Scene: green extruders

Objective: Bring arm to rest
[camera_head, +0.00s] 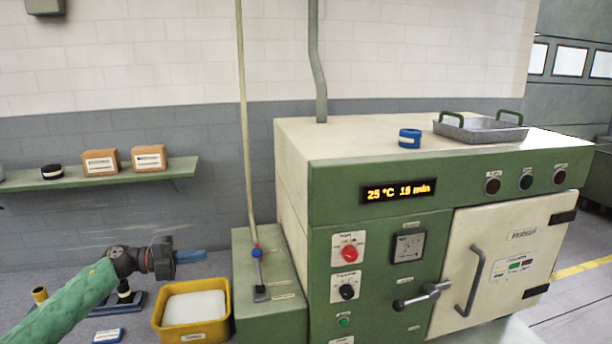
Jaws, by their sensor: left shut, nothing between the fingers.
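My left arm comes in from the lower left in a green sleeve. Its dark gripper (190,257) points right, with blue fingers shut and nothing held. It hangs in front of the grey wall, above and to the left of the yellow bin (222,318) in the picture. It is left of the green machine (380,225) and appears apart from it. My right gripper is not in view.
The machine has a closed cream door (500,260) with a handle. A metal tray (480,135) and a blue ring (410,138) sit on top. A wall shelf (110,178) holds boxes and a dark roll. A lever (258,270) stands beside the machine.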

